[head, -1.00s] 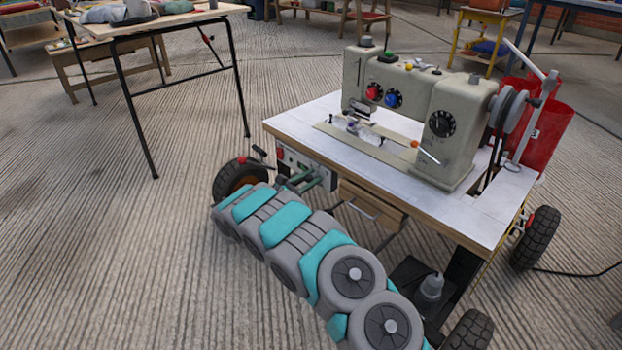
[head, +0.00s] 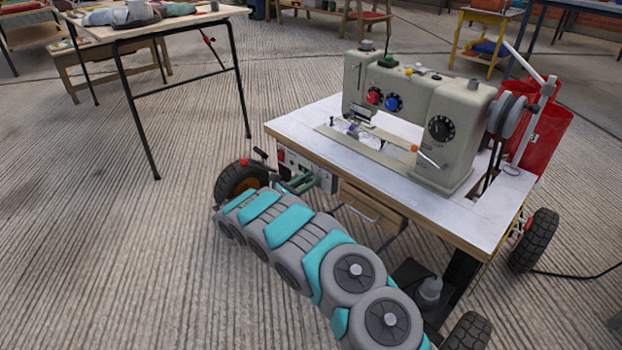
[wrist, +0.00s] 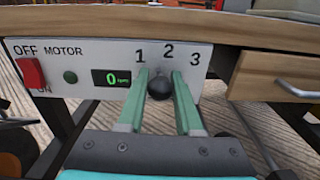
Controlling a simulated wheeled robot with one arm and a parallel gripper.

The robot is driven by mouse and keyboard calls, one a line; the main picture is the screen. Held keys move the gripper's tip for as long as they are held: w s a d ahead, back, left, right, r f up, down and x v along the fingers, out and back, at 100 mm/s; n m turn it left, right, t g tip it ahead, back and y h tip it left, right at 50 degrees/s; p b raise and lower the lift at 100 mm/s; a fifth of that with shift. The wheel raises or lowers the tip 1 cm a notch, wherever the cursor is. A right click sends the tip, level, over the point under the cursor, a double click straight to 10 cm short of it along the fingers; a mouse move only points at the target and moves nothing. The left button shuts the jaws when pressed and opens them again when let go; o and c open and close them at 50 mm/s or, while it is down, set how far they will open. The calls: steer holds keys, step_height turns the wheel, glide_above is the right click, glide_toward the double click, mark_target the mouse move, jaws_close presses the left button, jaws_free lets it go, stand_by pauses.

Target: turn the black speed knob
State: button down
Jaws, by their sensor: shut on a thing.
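The black speed knob (wrist: 159,88) is a small round knob on the white motor panel (wrist: 90,97), below the numbers 1, 2 and 3. It sits nearly under the 2; no pointer mark shows. My gripper (wrist: 159,76) has its two green fingers on either side of the knob and is shut on it. In the head view my gripper (head: 297,184) reaches the panel under the front edge of the sewing table; the knob is too small to make out there.
A red switch (wrist: 31,72), a green button (wrist: 70,77) and a display (wrist: 111,78) reading 0 rpm are left of the knob. A wooden drawer (wrist: 270,80) is close on the right. The sewing machine (head: 440,130) stands on the table (head: 480,225). Open floor lies left.

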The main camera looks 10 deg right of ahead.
steer(key=shift+w+a+f+n, duration=0.1)
steer(key=shift+w+n, duration=0.05)
steer(key=shift+n, duration=0.5)
steer(key=shift+w+a+f+n, duration=0.1)
steer(key=shift+w+n, duration=0.05)
steer(key=shift+n, duration=0.5)
steer(key=c, duration=0.7)
jaws_free()
steer(key=shift+p+v, duration=0.4)
steer(key=shift+v, duration=3.5)
